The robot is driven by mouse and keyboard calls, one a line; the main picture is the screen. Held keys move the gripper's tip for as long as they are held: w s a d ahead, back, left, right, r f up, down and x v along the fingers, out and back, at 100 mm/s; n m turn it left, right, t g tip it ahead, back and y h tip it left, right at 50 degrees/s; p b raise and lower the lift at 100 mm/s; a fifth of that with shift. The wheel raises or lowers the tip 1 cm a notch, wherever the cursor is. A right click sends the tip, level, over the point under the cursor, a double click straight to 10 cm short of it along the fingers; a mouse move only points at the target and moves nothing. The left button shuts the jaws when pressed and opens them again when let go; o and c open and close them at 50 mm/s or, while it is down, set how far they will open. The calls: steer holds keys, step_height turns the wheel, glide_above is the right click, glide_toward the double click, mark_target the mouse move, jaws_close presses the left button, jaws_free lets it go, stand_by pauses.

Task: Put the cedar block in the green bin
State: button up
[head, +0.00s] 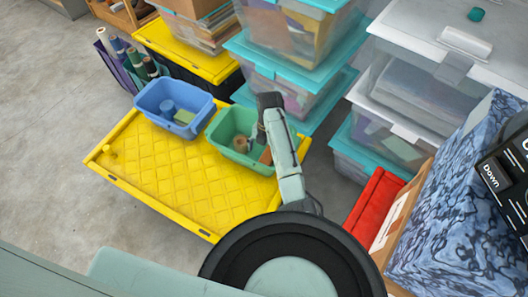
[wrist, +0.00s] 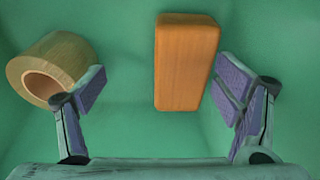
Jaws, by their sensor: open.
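The cedar block (wrist: 185,62) is an orange-brown wooden block inside the green bin (head: 213,151). In the wrist view it lies on the green bin floor between my gripper's fingers, closer to the right finger. In the head view a part of the block (head: 265,156) shows beside my arm. My gripper (wrist: 161,103) is open over or in the bin, with its two purple-padded fingers spread. No contact with the block is clear. In the head view my arm hides part of the bin and the fingertips.
A tape roll (wrist: 52,68) lies in the green bin at the left finger, also visible in the head view (head: 240,144). A blue bin (head: 150,99) with items stands left of it on a yellow lid (head: 160,185). Stacked teal-lidded boxes (head: 275,75) rise behind.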

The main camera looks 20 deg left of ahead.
steer(key=shift+r, duration=0.2)
stand_by(0.4)
steer(key=shift+w+d+r+p, duration=0.1)
steer(key=shift+w+r+p, duration=0.1)
steer(key=shift+r+p, duration=0.95)
steer(key=shift+w+r+p, duration=0.2)
steer(key=shift+r+p, duration=0.7)
steer(key=shift+r, duration=0.5)
steer(key=shift+w+d+r+p, duration=0.1)
steer(key=shift+w+r+p, duration=0.1)
steer(key=shift+r+p, duration=0.95)
steer(key=shift+r, duration=0.1)
step_height(320, 180, up, 12)
steer(key=w, duration=0.1)
steer(key=shift+w+d, duration=0.15)
steer(key=shift+w, duration=0.25)
